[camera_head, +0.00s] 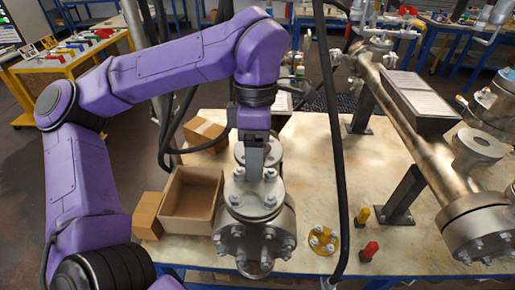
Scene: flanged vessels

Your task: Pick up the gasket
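My purple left arm comes in from the left and hangs its gripper (257,168) down over the bolted metal vessel (255,225) at the table's front middle. The fingertips are small and partly hidden, so I cannot tell whether they are open or shut. A round metal flange (241,153) shows just behind the gripper. I cannot make out a gasket for certain. A flat yellow disc (331,246) with several bolts on it lies on the table right of the vessel. My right gripper is not in view.
An open cardboard box (190,215) and a small closed one (147,214) stand left of the vessel. Yellow (360,216) and red (369,251) small tools stand at right. A long flanged pipe (425,150) crosses the right side. A black cable hangs in front.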

